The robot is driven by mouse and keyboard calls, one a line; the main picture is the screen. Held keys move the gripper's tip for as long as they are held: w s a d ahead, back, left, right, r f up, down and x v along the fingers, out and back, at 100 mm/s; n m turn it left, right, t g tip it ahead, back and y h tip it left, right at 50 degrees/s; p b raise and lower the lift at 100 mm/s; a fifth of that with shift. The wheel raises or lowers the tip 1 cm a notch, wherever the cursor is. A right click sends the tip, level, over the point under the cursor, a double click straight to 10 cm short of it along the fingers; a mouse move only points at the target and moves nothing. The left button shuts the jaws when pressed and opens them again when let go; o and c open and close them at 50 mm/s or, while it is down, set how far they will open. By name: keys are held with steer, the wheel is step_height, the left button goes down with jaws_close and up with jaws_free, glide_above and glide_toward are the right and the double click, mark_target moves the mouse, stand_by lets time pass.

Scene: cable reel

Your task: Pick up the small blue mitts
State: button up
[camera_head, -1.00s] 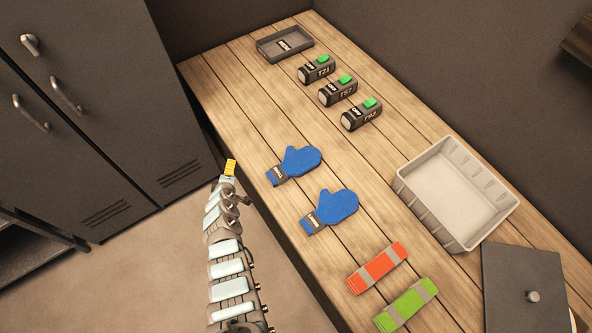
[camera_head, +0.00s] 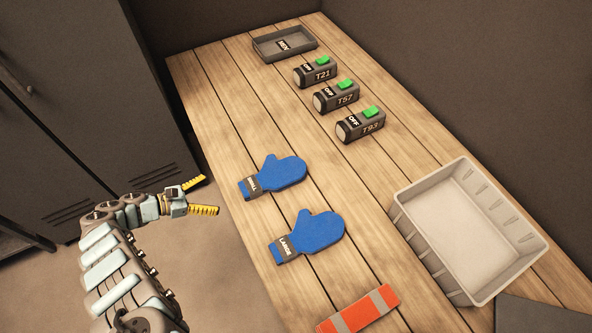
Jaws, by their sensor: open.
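Two blue mitts lie flat on the wooden table. The farther blue mitt (camera_head: 280,174) has a cuff label that appears to read SMALL. The nearer blue mitt (camera_head: 316,232) has a cuff label reading LARGE. Both thumbs point up and left in the picture. My gripper (camera_head: 211,195) is open and empty, with two yellow fingers pointing right. In the picture it is left of the small mitt, by the table's left edge, and apart from both mitts.
A pale grey bin (camera_head: 440,245) stands at the right. Black devices with green switches (camera_head: 338,98) line the back, near a dark tray (camera_head: 286,43). A folded orange band (camera_head: 357,310) lies in front. Grey cabinets stand at the left. Table around the mitts is clear.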

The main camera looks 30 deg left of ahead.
steer(key=b, duration=0.2)
glide_toward(258, 181)
steer(key=w+d+f, duration=0.2)
steer(key=shift+w+d+f, duration=0.15)
steer(key=shift+f, duration=0.25)
steer(key=shift+w+r+b+x, duration=0.15)
steer(key=shift+b+x, duration=0.3)
steer(key=shift+x, duration=0.55)
steer(key=shift+w+r+b+x, duration=0.1)
steer(key=shift+r+b+x, duration=0.25)
steer(key=shift+x, duration=0.65)
steer(key=shift+w+r+b+x, duration=0.1)
steer(key=shift+b+x, duration=0.4)
steer(key=shift+x, duration=0.45)
steer(key=c, duration=1.2)
